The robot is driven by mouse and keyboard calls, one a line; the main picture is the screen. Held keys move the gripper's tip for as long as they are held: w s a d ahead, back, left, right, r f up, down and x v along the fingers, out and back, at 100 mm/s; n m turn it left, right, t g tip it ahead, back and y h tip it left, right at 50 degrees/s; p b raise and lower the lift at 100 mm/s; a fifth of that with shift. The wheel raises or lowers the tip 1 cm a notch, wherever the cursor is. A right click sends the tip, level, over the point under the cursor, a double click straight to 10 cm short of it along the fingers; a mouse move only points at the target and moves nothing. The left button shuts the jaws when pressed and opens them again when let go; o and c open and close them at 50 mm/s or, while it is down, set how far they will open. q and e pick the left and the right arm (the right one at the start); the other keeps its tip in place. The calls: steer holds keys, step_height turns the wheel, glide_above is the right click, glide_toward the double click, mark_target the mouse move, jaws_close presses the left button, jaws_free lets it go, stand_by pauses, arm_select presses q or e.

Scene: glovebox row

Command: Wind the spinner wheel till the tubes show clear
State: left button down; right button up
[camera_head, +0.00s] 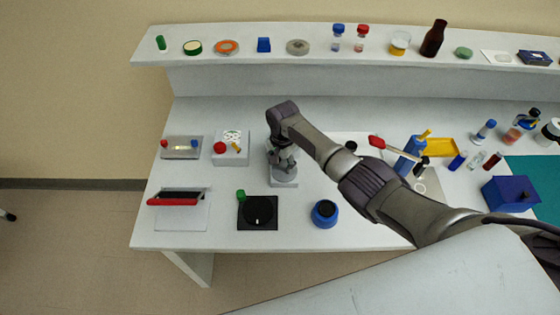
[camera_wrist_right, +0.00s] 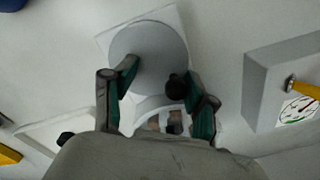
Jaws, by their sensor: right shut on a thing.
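The spinner (camera_head: 285,182) stands on a pale square base on the bench and is mostly hidden by my right gripper (camera_head: 282,160) in the head view. In the right wrist view its round grey wheel (camera_wrist_right: 150,50) lies beyond the fingers. A black knob (camera_wrist_right: 178,87) sits at the wheel's edge, against the right-hand finger. My right gripper (camera_wrist_right: 157,80) is shut on the knob. A pale ring with brownish pieces (camera_wrist_right: 160,120) shows below the wheel, partly covered by the gripper. Whether the tubes are clear cannot be told. My left gripper is not in view.
A black plate with a dial (camera_head: 258,212) and a blue round pot (camera_head: 324,213) stand in front. A shelf (camera_head: 200,59) with small items runs behind.

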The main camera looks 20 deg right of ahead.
steer(key=shift+s+d+f, duration=0.55)
steer(key=shift+s+f, duration=0.05)
steer(key=shift+s, duration=0.05)
steer(key=o, duration=0.8)
steer(key=shift+c, duration=0.2)
steer(key=o, duration=0.8)
steer(key=shift+s+d+r, duration=0.1)
steer(key=shift+d, duration=0.05)
steer(key=shift+c, duration=0.2)
steer(key=shift+r, duration=0.1)
steer(key=shift+r, duration=0.1)
steer(key=shift+a+r, duration=0.2)
step_height(320, 180, up, 11)
steer(key=shift+d+r, duration=0.15)
steer(key=shift+r, duration=0.05)
